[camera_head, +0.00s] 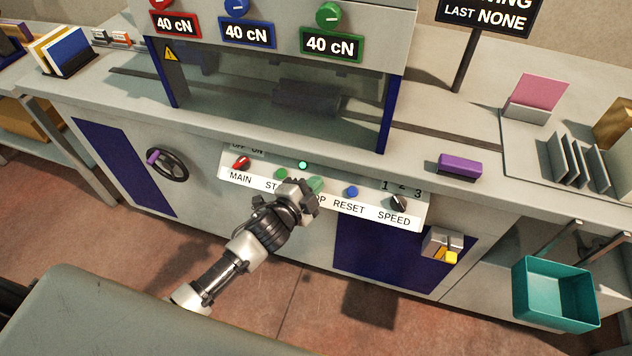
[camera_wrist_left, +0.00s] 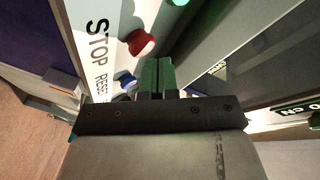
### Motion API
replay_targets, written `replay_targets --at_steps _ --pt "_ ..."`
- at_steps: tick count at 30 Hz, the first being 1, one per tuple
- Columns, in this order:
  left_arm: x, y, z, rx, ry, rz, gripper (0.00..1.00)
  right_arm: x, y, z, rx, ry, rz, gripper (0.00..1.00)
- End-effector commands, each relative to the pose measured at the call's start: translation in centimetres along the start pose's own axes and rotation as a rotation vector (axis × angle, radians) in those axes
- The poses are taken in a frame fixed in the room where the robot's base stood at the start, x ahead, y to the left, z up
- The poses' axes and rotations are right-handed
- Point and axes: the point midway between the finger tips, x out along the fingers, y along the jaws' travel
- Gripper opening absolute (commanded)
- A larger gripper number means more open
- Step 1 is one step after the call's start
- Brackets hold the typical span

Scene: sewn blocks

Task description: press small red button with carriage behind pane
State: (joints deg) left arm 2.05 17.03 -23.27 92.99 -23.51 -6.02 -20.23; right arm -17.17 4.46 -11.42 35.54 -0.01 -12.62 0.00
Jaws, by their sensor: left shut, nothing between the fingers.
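The small red button (camera_wrist_left: 140,42) shows in the left wrist view above the word STOP, standing out from the label strip (camera_wrist_left: 98,50). In the head view my left gripper (camera_head: 313,187) is over the middle of this panel and hides the red button. In the left wrist view my left gripper's fingers (camera_wrist_left: 158,76) are shut and empty, close to the red button; I cannot tell whether they touch it. The dark carriage (camera_head: 308,97) stands behind the clear pane (camera_head: 235,92) in the head view. My right gripper is not in view.
Near my left gripper are the green START button (camera_head: 281,174), a lit green lamp (camera_head: 303,165), the blue RESET button (camera_head: 352,192) and the SPEED knob (camera_head: 399,202). A red MAIN switch (camera_head: 241,162) is at left. A purple block (camera_head: 460,166) lies on the bench; a teal bin (camera_head: 555,296) hangs right.

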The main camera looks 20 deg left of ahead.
Motion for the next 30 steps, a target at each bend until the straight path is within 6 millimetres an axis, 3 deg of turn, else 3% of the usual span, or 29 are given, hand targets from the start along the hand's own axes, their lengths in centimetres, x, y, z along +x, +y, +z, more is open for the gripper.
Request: replay_targets --at_steps 30 --pt "0.58 0.51 0.44 -0.001 0.000 0.001 0.00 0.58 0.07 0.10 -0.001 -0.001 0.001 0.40"
